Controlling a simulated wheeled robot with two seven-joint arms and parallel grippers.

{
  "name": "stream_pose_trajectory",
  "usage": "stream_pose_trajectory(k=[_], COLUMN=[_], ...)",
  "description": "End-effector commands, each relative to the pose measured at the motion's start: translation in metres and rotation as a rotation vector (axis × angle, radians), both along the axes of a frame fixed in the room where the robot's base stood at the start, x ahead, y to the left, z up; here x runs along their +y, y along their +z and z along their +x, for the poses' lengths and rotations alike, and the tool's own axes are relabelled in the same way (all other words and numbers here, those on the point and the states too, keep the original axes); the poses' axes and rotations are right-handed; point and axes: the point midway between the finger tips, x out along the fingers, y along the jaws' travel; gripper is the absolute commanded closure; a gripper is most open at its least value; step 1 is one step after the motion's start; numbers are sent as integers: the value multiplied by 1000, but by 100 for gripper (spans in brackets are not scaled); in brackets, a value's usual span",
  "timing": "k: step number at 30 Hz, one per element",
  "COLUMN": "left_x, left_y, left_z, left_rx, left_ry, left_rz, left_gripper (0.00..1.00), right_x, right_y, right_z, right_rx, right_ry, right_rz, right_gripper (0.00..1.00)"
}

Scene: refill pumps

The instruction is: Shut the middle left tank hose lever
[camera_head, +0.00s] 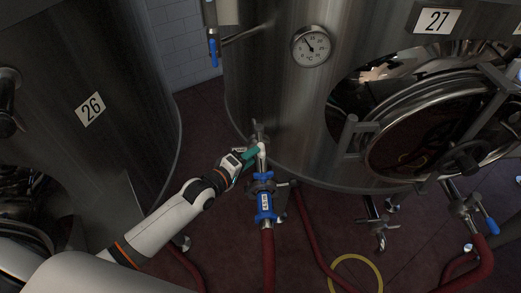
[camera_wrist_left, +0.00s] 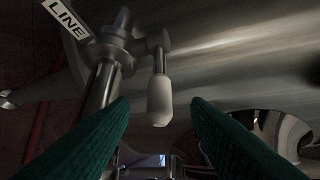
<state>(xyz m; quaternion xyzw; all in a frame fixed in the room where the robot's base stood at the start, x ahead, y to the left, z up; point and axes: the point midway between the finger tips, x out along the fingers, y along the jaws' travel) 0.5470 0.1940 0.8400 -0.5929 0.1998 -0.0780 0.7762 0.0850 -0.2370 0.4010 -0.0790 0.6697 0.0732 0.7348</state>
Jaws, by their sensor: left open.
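The hose lever (camera_head: 262,149) is a metal handle with a white tip, on the pipe fitting low on the front of the middle tank (camera_head: 270,90). In the left wrist view the lever's white grip (camera_wrist_left: 160,97) hangs down between the two green fingers. My left gripper (camera_head: 252,156) is open, its teal fingers close to the lever; I cannot tell whether they touch it. The blue-banded hose coupling (camera_head: 264,203) sits below, joined to a red hose (camera_head: 268,260). My right gripper is not in view.
Tank 26 (camera_head: 90,108) stands at the left, and the tank marked 27 has a round hatch (camera_head: 425,135) at the right. A blue-handled valve (camera_head: 213,50) hangs above. Red hoses and a yellow ring (camera_head: 355,258) lie on the dark red floor.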

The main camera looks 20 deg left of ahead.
Motion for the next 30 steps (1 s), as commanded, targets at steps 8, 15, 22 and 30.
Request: stream_pose_trajectory(k=[8, 15, 22, 30], left_x=[-16, -19, -19, -19], left_y=[-10, -12, -12, -12], left_z=[39, 48, 47, 47], left_rx=[1, 1, 1, 0], left_ry=[0, 0, 0, 0], left_rz=[1, 1, 1, 2], left_gripper=[57, 57, 63, 100], right_x=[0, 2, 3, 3], right_y=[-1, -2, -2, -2], right_z=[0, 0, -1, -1], right_rx=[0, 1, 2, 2], right_ry=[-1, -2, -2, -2], right_rz=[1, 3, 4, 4], right_gripper=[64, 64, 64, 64])
